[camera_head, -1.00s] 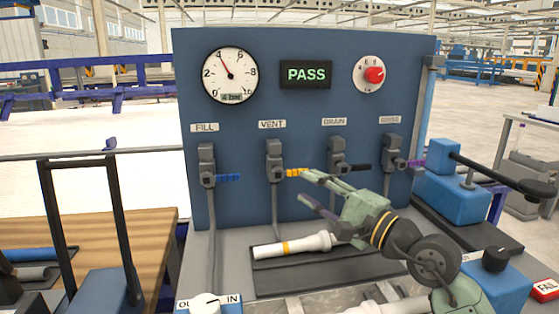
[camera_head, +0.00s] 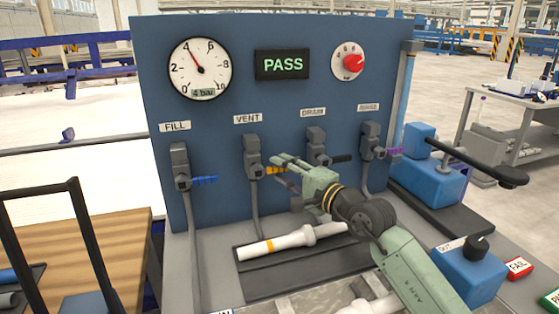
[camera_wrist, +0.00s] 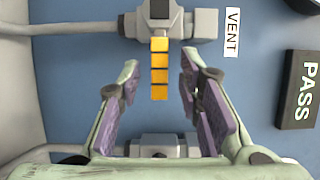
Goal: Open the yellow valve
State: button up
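The yellow valve handle (camera_head: 276,170) sticks out to the right from the grey VENT valve body (camera_head: 252,160) on the blue panel, roughly level. In the wrist view the segmented yellow handle (camera_wrist: 160,75) points toward my gripper, its end between the fingertips, with a gap on each side. My gripper (camera_head: 285,182) is open at the handle, its upper finger partly overlapping it in the head view. The wrist view shows both purple-padded fingers of my gripper (camera_wrist: 160,88) apart, with nothing clamped.
Beside it are the FILL valve with a blue handle (camera_head: 204,180), the DRAIN valve with a black handle (camera_head: 342,158), and a purple-handled valve (camera_head: 394,152). A white pipe (camera_head: 290,242) lies below my gripper. The display (camera_head: 283,65) reads PASS.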

jog(key=shift+x, duration=0.9)
jog(key=shift+c, duration=0.3)
grip_shut()
